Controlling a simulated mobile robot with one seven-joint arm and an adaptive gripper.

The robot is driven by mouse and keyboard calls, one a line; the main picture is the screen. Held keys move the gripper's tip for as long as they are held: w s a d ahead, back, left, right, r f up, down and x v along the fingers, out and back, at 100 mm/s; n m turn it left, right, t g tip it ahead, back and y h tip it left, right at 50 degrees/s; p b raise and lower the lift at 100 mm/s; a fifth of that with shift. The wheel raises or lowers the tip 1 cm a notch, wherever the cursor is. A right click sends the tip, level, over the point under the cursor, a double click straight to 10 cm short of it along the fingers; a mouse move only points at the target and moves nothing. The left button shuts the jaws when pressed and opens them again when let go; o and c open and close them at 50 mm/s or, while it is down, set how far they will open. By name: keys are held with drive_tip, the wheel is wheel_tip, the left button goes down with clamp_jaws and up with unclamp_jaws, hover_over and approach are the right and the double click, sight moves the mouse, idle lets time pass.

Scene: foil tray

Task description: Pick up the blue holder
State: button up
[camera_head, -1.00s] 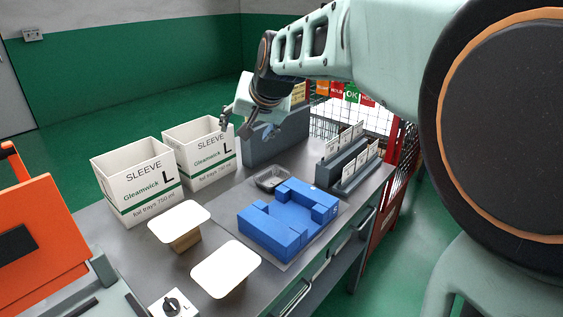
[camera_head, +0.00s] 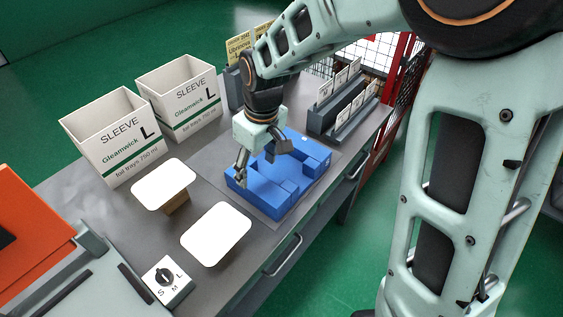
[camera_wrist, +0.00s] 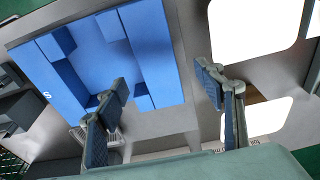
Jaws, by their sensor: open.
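The blue holder (camera_head: 258,189) is a blocky blue piece with raised walls and a recess, resting on a grey mat (camera_head: 277,217) on the table. In the wrist view the holder (camera_wrist: 150,45) fills the upper left, with a white letter S on one side. My gripper (camera_head: 260,161) is open and empty, pointing down over the holder's far left part. In the wrist view its left finger overlaps the holder and its right finger lies beyond the holder's near wall (camera_wrist: 165,90). Contact cannot be told. My gripper hides part of the holder's far side.
Two white SLEEVE cartons (camera_head: 112,137) (camera_head: 180,95) stand at the back left. Two white-topped stands (camera_head: 163,186) (camera_head: 216,233) and a selector box (camera_head: 167,283) are at the front left. A grey card rack (camera_head: 342,100) stands behind right of the holder.

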sight(256, 182)
drive_tip(key=shift+w+a+f, duration=0.15)
drive_tip(key=shift+w+f, duration=0.05)
drive_tip(key=shift+f, duration=1.1)
drive_tip(key=shift+w+a+f, duration=0.1)
drive_tip(key=shift+w+f, duration=0.05)
drive_tip(key=shift+f, duration=1.15)
drive_tip(key=shift+w+a+f, duration=0.15)
drive_tip(key=shift+w+f, duration=0.05)
drive_tip(key=shift+f, duration=1.1)
drive_tip(key=c, duration=1.7)
drive_tip(key=shift+r, duration=0.1)
clamp_jaws()
drive_tip(key=shift+w+r, duration=0.1)
